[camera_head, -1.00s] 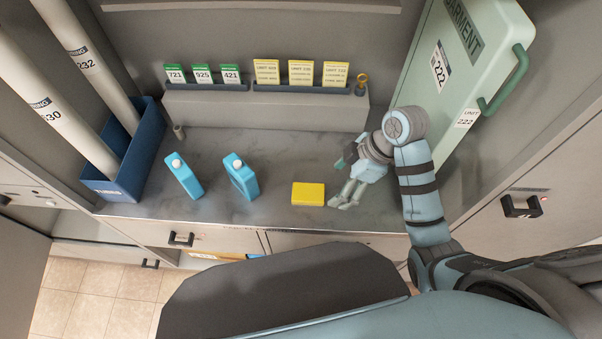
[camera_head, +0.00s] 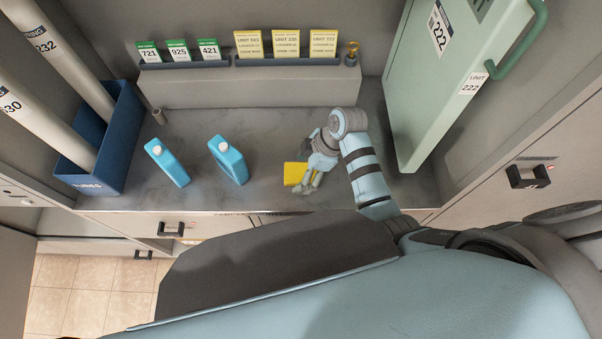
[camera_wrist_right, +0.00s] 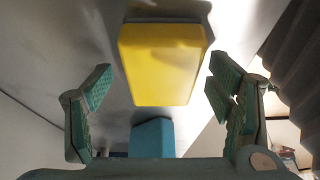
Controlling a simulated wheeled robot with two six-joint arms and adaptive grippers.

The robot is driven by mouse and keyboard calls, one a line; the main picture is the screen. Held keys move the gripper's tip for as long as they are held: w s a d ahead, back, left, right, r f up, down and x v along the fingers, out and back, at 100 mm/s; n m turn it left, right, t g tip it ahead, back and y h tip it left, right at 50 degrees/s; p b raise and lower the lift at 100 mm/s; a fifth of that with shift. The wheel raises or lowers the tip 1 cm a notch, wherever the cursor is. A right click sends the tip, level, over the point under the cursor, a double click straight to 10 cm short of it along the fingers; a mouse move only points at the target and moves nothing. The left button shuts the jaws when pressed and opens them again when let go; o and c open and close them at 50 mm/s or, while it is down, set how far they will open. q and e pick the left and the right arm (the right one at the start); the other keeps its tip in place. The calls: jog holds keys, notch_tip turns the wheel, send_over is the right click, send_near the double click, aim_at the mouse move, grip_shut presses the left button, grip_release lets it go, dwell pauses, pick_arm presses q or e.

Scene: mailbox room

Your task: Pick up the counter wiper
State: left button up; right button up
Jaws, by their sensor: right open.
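The counter wiper is a plain yellow block (camera_head: 293,173) lying on the grey counter near its front edge. My right gripper (camera_head: 306,187) is at the block's right side in the head view and partly covers it. In the right wrist view the yellow block (camera_wrist_right: 160,62) lies ahead of the open green-padded fingers (camera_wrist_right: 160,88), between their lines, with a gap on both sides. I cannot tell how far the fingertips are above the counter. My left gripper is not in view.
A blue bin (camera_head: 105,150) with tubes is at the far left. A ledge (camera_head: 250,92) with cards runs along the back. A green locker box (camera_head: 430,90) stands at the right.

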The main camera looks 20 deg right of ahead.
jog(key=shift+s+r, duration=0.1)
jog(key=shift+s, duration=0.05)
jog(key=shift+c, duration=0.2)
jog(key=c, duration=1.2)
notch_tip(320, 180, up, 10)
jog(key=p, duration=0.2)
